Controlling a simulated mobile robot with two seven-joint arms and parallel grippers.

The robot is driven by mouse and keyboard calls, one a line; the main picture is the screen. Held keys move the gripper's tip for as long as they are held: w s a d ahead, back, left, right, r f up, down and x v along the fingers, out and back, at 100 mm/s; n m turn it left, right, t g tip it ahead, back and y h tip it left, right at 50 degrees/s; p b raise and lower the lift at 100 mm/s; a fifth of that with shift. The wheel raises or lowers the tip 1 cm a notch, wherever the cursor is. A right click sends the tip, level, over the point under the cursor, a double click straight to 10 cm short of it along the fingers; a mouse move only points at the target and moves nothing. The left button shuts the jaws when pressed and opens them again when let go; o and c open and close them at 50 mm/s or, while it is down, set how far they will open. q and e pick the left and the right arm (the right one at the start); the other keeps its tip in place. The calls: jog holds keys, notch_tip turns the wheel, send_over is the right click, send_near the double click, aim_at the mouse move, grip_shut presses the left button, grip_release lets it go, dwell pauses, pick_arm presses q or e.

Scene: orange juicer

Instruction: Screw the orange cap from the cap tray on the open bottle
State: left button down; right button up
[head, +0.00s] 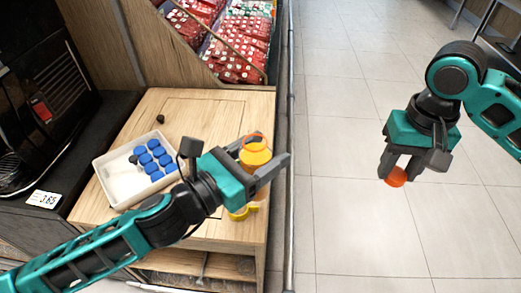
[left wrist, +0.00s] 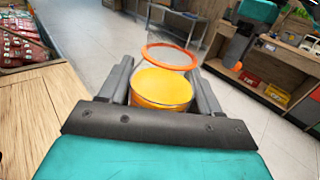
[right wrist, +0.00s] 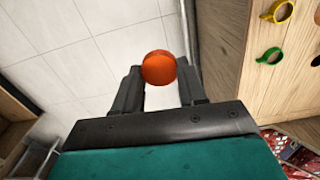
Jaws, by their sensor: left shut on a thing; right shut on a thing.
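The orange cap (head: 396,177) is between the fingertips of my right gripper (head: 398,168), over the floor at right. In the right wrist view the orange cap (right wrist: 159,68) shows as a round disc at the fingertips (right wrist: 160,80). My left gripper (head: 268,165) is shut on the bottle (head: 256,157), which holds orange-yellow juice and has an orange ring at its top. The bottle (left wrist: 162,88) also shows in the left wrist view, between the fingers. The cap and the bottle are well apart. The white cap tray (head: 108,174) holds several blue caps and a dark one.
The tray stands on a wooden counter (head: 215,110), with a small black object (head: 161,119) behind it. Yellow (right wrist: 278,11) and green (right wrist: 269,56) rings are on the wooden surface in the right wrist view. Open tiled floor (head: 340,130) lies right of the counter and rail.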

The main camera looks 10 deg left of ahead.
jog(key=w+a+r+n, duration=0.25)
jog(key=a+r, duration=0.45)
jog(key=a, duration=0.6)
notch_tip(320, 180, up, 8)
jog(key=n, duration=0.4)
send_over(255, 134)
jog(key=shift+w+d+r, duration=0.15)
jog(key=shift+w+d, duration=0.05)
jog(key=shift+d, duration=0.1)
jog(key=shift+s+a+r, duration=0.2)
jog(key=shift+a+r, duration=0.05)
jog(key=shift+a, duration=0.15)
jog(key=shift+f, duration=0.1)
jog(key=shift+f, duration=1.9)
jog(key=shift+f, duration=0.9)
jog(key=shift+f, duration=0.6)
